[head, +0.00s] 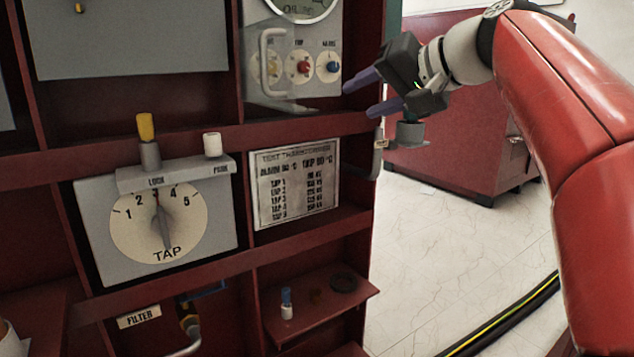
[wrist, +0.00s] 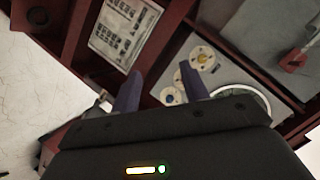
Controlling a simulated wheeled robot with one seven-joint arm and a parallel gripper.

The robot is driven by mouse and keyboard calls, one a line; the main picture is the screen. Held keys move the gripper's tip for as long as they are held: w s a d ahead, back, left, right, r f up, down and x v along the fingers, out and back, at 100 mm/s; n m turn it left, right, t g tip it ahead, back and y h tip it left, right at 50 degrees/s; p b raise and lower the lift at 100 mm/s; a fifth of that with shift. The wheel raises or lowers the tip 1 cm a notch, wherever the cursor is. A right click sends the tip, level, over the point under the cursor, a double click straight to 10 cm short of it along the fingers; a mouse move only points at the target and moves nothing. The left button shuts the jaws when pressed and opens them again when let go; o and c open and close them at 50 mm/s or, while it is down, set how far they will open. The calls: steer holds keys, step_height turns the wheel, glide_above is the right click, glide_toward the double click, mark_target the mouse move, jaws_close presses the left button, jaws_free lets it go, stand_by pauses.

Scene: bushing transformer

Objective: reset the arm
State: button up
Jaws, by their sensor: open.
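I cannot tell the exact gap to the cabinet.
The TAP dial panel (head: 100,255) has a yellow-topped knob (head: 146,128) and a white knob (head: 212,144) above it. White floor (head: 460,250) lies open to the right.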

steer(key=s+d+f+g+h, duration=0.1)
steer(key=s+d+f+h, duration=0.1)
steer(key=s+f, duration=0.6)
steer(key=s+d+f+g+h, duration=0.1)
steer(key=s+f+h, duration=0.3)
steer(key=f, duration=1.3)
steer(key=s+d+f+g+h, duration=0.2)
steer(key=s+d+f+h, duration=0.1)
steer(key=s+f, duration=0.9)
steer(key=shift+s+d+f+n, duration=0.3)
steer(key=shift+d+f, duration=0.05)
steer(key=shift+d, duration=0.2)
